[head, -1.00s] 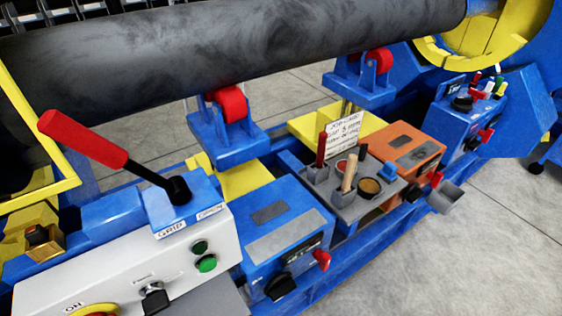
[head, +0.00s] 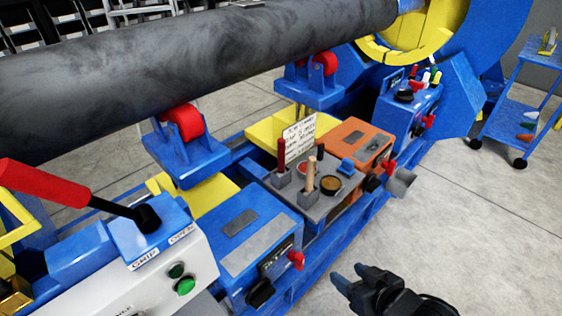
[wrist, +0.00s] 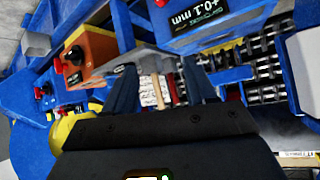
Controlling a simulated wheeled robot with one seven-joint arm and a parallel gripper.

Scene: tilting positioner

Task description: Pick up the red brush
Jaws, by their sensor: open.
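The red brush (head: 282,155) stands upright, dark red handle up, in a grey cup at the left of a small grey tray (head: 318,204) in the head view. Its lower end is hidden in the cup. A pale wooden-handled brush (head: 310,174) stands in front of it to the right. My gripper (head: 350,277) is open and empty at the bottom of the head view, in front of the blue rail and apart from the brush. In the wrist view my gripper's two fingers (wrist: 158,72) are spread, with the pale handle (wrist: 157,92) seen between them.
A written card (head: 299,138) stands behind the brushes. Two round pots sit on the tray. An orange box (head: 350,138) is to the right and a blue box (head: 245,240) to the left. A large dark pipe (head: 190,60) runs above.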

